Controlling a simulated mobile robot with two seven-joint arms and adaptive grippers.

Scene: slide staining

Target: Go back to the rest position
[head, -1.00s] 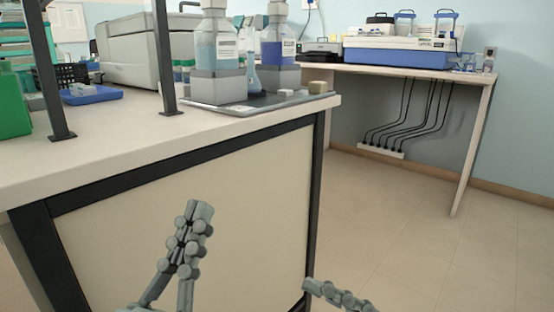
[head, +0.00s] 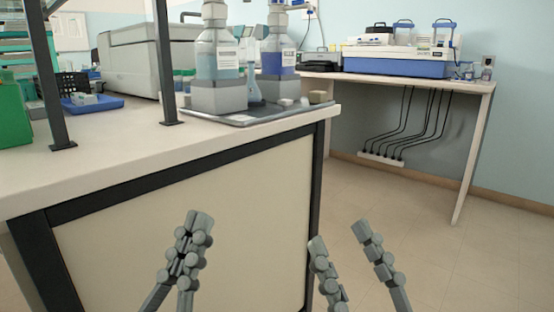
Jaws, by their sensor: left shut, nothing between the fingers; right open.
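My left gripper (head: 199,222) is at the lower middle of the head view, in front of the bench's pale side panel and below the bench top. Its fingers are together with nothing between them. My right gripper (head: 339,236) is to its right, near the bench's dark corner leg. Its two fingers stand apart and the space between them is empty. Both grippers point up and are clear of the objects on the bench.
The bench (head: 110,165) fills the left, with a metal tray (head: 240,119) of bottles at its right corner. A blue tray (head: 92,104) and a green container (head: 12,112) stand further left. A second table (head: 465,86) bears instruments at the back right. Open floor (head: 420,235) lies at the right.

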